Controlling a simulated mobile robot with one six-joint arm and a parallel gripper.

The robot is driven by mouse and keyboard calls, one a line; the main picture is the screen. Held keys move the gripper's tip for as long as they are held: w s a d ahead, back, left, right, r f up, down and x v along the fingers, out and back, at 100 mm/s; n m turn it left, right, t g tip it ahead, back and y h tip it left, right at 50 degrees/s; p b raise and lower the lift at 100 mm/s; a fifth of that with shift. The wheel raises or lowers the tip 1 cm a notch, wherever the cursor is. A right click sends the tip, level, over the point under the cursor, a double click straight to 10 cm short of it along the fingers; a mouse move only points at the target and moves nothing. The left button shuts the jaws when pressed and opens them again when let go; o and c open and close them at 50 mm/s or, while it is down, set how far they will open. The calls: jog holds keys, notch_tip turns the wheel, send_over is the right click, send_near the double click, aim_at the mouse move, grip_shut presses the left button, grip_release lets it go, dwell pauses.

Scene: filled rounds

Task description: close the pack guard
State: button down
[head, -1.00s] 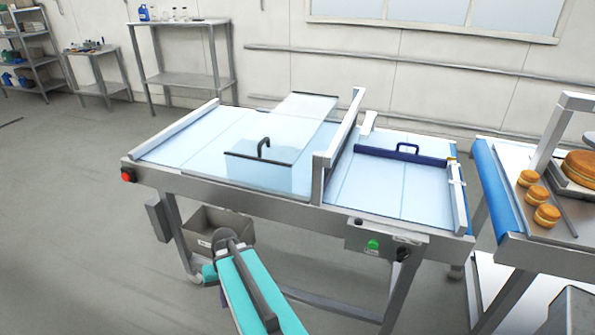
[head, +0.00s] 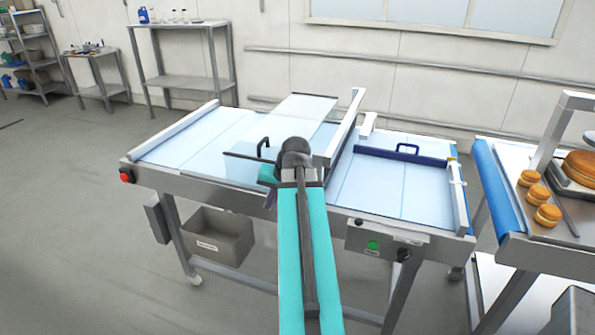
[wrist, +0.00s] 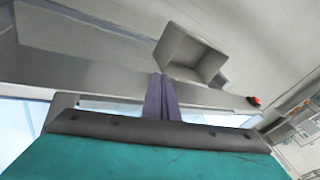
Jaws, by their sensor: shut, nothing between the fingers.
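The clear pack guard (head: 305,107) stands over the left part of the white-topped table, in the head view. Its top sheet is raised toward the back, and a black handle (head: 263,148) sits on its dark front edge. My arm hides the right part of its front. My gripper (head: 270,200) is in front of the table's near edge, just below the guard's front, mostly hidden by my arm. In the wrist view its purple fingers (wrist: 160,80) are together with nothing between them. They appear clear of the guard and handle.
A metal divider (head: 340,130) stands right of the guard. Beyond it lies a blue bar with a blue handle (head: 408,150). A grey bin (head: 218,237) is under the table. A bench with cakes (head: 540,215) stands at right. The floor at left is clear.

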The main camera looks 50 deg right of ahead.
jog(key=s+d+r+m+t+h, duration=0.1)
jog(key=s+d+r, duration=0.3)
jog(key=r, duration=0.4)
jog(key=s+d+r+m+t+h, duration=0.1)
jog(key=s+d+r, duration=0.3)
jog(key=r, duration=0.3)
jog(key=shift+s+r, duration=0.25)
jog(key=shift+r, duration=0.1)
jog(key=shift+d, duration=0.1)
jog(key=p+x, duration=0.1)
jog(key=x, duration=0.9)
jog(key=shift+d, duration=0.2)
